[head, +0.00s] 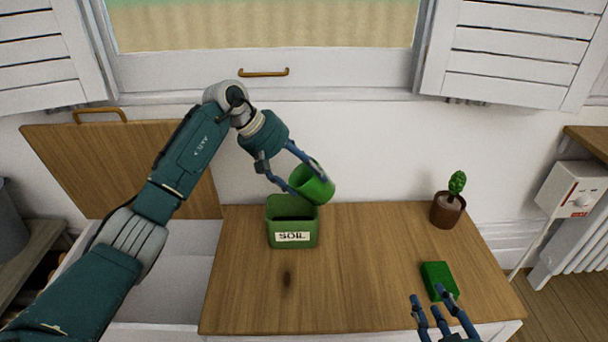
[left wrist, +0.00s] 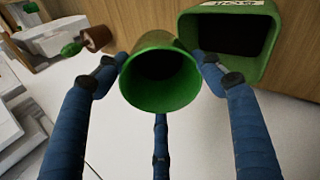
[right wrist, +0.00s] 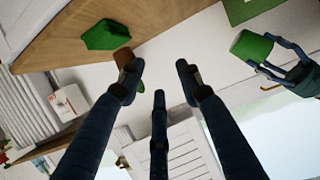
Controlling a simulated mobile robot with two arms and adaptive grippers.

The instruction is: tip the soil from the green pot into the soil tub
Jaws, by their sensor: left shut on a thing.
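The green pot (head: 316,187) is held in my left gripper (head: 308,181), tilted, just above the back right part of the soil tub. In the left wrist view the pot (left wrist: 161,50) sits between the fingers with its mouth facing the camera. Its inside is dark, so I cannot tell whether soil is in it. The green soil tub (head: 292,226), labelled SOIL, stands upright on the wooden top; its dark opening also shows in the left wrist view (left wrist: 262,75). My right gripper (head: 437,312) is open and empty, close to a green block.
The green block (head: 439,281) lies on the wooden top (head: 350,290) at the right front. A small plant in a brown pot (head: 446,211) stands at the back right. A wooden panel (head: 120,165) leans at the left.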

